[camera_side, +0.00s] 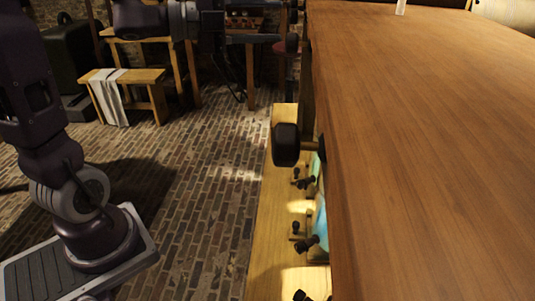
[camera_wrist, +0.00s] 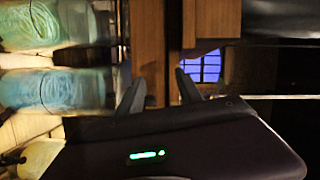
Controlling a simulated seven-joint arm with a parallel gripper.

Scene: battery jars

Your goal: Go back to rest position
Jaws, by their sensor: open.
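My gripper (camera_wrist: 157,88) is open in the wrist view, with its two dark fingers apart and nothing held between them. Several glass jars with pale teal and greenish contents stand to its left, such as a teal jar (camera_wrist: 62,91) and a paler jar (camera_wrist: 45,24); the fingers are apart from them. In the side view, parts of jars (camera_side: 320,218) show under the big table's edge, mostly hidden by the tabletop. My arm reaches across the top of the side view; the fingertips cannot be made out there.
A large wooden tabletop (camera_side: 430,130) fills the right of the side view. A light wooden bench (camera_side: 262,215) runs beside it, with a black knob (camera_side: 285,145) above. A small stool with a cloth (camera_side: 112,100) stands back left. The brick floor (camera_side: 190,200) between is clear.

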